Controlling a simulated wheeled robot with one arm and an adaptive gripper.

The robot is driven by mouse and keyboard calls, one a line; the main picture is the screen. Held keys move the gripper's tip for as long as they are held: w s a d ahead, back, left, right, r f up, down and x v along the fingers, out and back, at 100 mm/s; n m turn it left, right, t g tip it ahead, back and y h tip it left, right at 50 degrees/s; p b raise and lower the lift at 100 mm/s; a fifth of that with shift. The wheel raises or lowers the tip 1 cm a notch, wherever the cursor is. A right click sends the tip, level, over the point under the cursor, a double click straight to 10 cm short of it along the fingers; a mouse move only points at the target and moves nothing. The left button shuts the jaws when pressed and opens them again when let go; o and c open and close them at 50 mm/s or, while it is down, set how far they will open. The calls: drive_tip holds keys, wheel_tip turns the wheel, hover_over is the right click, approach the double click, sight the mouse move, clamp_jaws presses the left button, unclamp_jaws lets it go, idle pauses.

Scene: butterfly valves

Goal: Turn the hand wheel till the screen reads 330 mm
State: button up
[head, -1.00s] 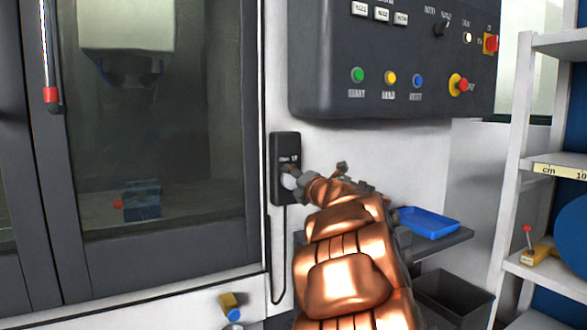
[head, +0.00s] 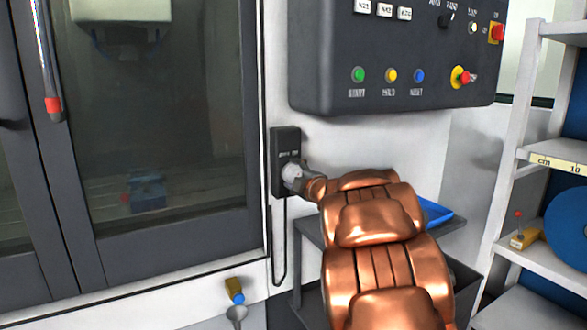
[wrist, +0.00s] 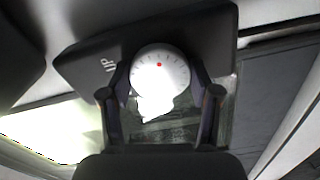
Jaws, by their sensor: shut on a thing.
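The hand wheel is a white dial (wrist: 160,70) with tick marks and a red dot near its top in the wrist view. It sits on a dark control box (head: 286,141) on the machine's white front, left of my arm in the head view. The box looks tilted in the wrist view, with the letters "UP" on it (wrist: 85,75). My gripper (wrist: 160,90) is shut on the hand wheel, one finger on each side of it. In the head view my gripper (head: 301,179) partly covers the wheel. I cannot read any number on a screen.
A dark control panel (head: 395,95) with coloured buttons hangs above my arm. A blue tray (head: 437,213) lies on a shelf behind my arm. A white rack (head: 515,130) stands at the right. A cable (head: 279,245) hangs below the box.

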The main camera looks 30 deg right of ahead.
drive_tip(key=shift+m, duration=0.5)
drive_tip(key=o, duration=1.1)
drive_tip(key=shift+o, duration=0.2)
drive_tip(key=shift+s, duration=0.15)
drive_tip(key=s+a, duration=0.1)
drive_tip(key=s, duration=1)
drive_tip(key=shift+s, duration=0.35)
